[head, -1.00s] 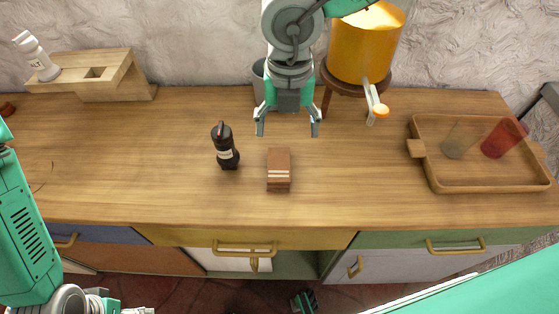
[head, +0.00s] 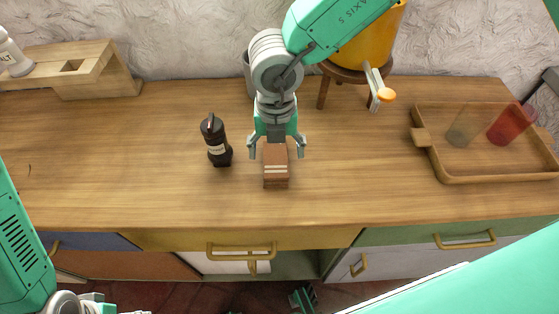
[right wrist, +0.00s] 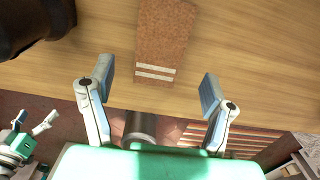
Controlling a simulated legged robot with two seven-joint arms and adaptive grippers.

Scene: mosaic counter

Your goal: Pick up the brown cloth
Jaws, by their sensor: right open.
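The brown cloth (head: 276,178) is a folded, block-like bundle with pale stripes, lying on the wooden counter near its front edge. It also shows at the top middle of the right wrist view (right wrist: 164,45). My right gripper (head: 276,152) is open and empty, pointing down. In the head view its fingers flank the far end of the cloth. In the right wrist view the fingers (right wrist: 158,90) are spread wide, with the cloth's striped end between and beyond them. My left gripper (right wrist: 32,122) shows at the left edge of the right wrist view, its fingers apart and empty.
A wooden tray (head: 480,176) with cups lies at right. An orange dispenser (head: 368,40) on a stool and a wooden stand (head: 100,70) are at the back. The counter right of the cloth is clear.

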